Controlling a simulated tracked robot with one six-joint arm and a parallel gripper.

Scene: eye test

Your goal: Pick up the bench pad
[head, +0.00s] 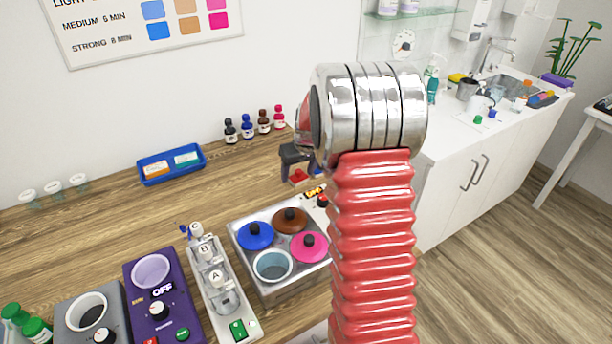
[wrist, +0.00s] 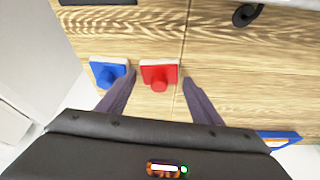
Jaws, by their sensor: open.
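Two small blocks with pale undersides and round knobs lie on the wooden bench in the wrist view, a red one (wrist: 159,72) and a blue one (wrist: 107,72). They look like hand-held pads; I cannot tell which is the bench pad. My gripper (wrist: 159,80) is open and empty, with the red block between its fingertips and the blue one outside the left finger. I cannot tell whether the fingers touch the red block. In the head view my gripper (head: 297,158) is partly hidden by my arm. A bit of red (head: 298,176) shows below it.
A blue tray (head: 150,180) lies left on the bench (head: 110,215), with several small bottles (head: 247,127) behind. A metal unit with coloured lids (head: 290,287) stands in front. A purple device (head: 160,285) and white rack (head: 220,290) are further left. The bench edge shows left in the wrist view.

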